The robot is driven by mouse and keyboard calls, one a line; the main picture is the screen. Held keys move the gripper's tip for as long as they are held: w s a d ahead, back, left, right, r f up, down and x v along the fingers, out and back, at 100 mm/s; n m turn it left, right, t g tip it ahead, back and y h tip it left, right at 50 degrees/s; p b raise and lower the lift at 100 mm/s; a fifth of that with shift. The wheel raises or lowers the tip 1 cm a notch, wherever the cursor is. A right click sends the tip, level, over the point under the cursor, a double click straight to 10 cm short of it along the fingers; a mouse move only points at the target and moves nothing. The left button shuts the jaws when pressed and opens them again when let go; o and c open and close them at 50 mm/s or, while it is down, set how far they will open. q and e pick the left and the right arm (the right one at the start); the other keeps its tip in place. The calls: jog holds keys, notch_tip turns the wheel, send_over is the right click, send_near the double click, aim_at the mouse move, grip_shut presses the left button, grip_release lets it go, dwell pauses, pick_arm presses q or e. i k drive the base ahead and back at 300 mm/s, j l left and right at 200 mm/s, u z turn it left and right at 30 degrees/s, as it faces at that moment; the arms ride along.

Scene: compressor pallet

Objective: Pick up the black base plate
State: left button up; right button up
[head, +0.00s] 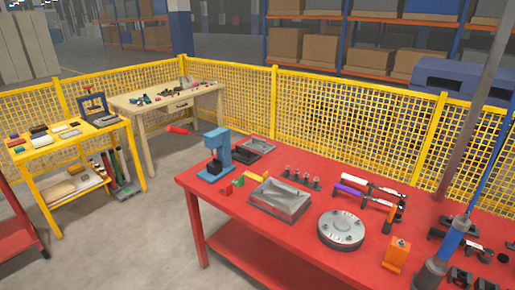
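I cannot tell for certain which thing is the black base plate. A flat black piece (243,153) lies on the red table (225,222), just behind and right of a small blue press (217,155). Several other black parts (462,275) lie at the table's right end, partly cut off by the picture's edge. Small black flat items (38,129) also lie on the yellow table at the left.
A grey metal tray (281,200), a round grey flange (341,229) and an orange block (397,254) stand on the red table. Yellow mesh fencing (350,110) runs behind. Floor between the tables is clear.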

aim_at(241, 154)
jog(key=i+j+z, duration=0.1)
jog(key=i+z, duration=0.35)
jog(key=i+j+z, duration=0.2)
jog(key=z, duration=0.3)
jog(key=i+j, duration=0.45)
jog(key=i+j+z, duration=0.15)
jog(key=i+j, duration=0.8)
jog(key=j, duration=0.2)
jog(key=z, duration=0.05)
